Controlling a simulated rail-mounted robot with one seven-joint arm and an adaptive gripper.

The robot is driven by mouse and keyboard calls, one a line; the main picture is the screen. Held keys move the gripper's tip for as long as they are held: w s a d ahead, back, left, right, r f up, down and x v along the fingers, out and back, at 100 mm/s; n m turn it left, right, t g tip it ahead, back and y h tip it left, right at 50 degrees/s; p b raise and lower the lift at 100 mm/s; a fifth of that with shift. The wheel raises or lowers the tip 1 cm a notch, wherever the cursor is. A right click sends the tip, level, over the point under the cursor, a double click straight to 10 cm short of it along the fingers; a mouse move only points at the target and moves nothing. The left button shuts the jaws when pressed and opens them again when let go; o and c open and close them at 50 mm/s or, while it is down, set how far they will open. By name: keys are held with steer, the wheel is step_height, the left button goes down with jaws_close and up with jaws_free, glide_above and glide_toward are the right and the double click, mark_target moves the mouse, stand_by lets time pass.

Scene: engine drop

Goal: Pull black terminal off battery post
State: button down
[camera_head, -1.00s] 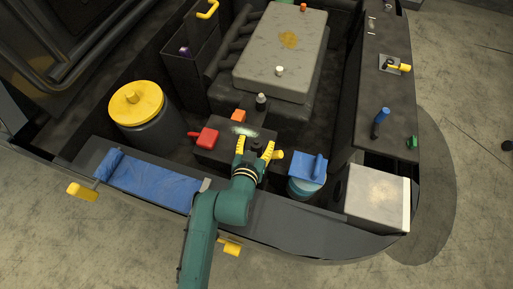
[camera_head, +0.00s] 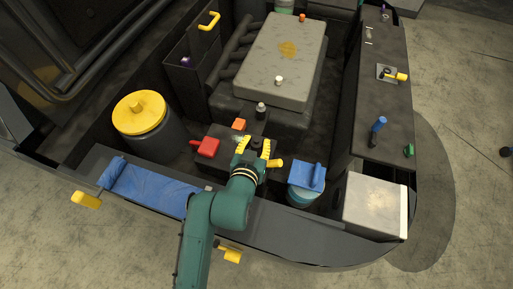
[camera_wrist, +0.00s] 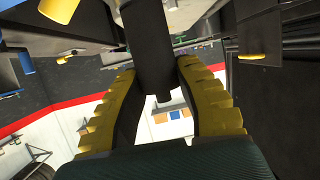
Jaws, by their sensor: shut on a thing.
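The battery (camera_head: 222,135) is a dark box in the bay, with a red terminal (camera_head: 208,146) at its left end. My gripper (camera_head: 256,143) is over its right part, with yellow fingers on both sides of the small black terminal (camera_head: 257,142). In the wrist view my gripper (camera_wrist: 160,85) is shut on the black terminal (camera_wrist: 151,50), a dark upright piece between the yellow fingers. The post is hidden, so I cannot tell whether the terminal still touches it.
A yellow-handled piece (camera_head: 275,163) is close to the right of my gripper. A blue-lidded container (camera_head: 306,176) stands further right. An orange cap (camera_head: 239,124) and the grey engine cover (camera_head: 283,62) are behind. A yellow-capped canister (camera_head: 140,112) is left.

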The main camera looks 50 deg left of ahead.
step_height(320, 180, up, 4)
steer(key=shift+r+p, duration=0.15)
steer(key=shift+p, duration=0.2)
steer(key=shift+r+p, duration=0.1)
steer(key=shift+p, duration=0.2)
steer(key=shift+d, duration=0.1)
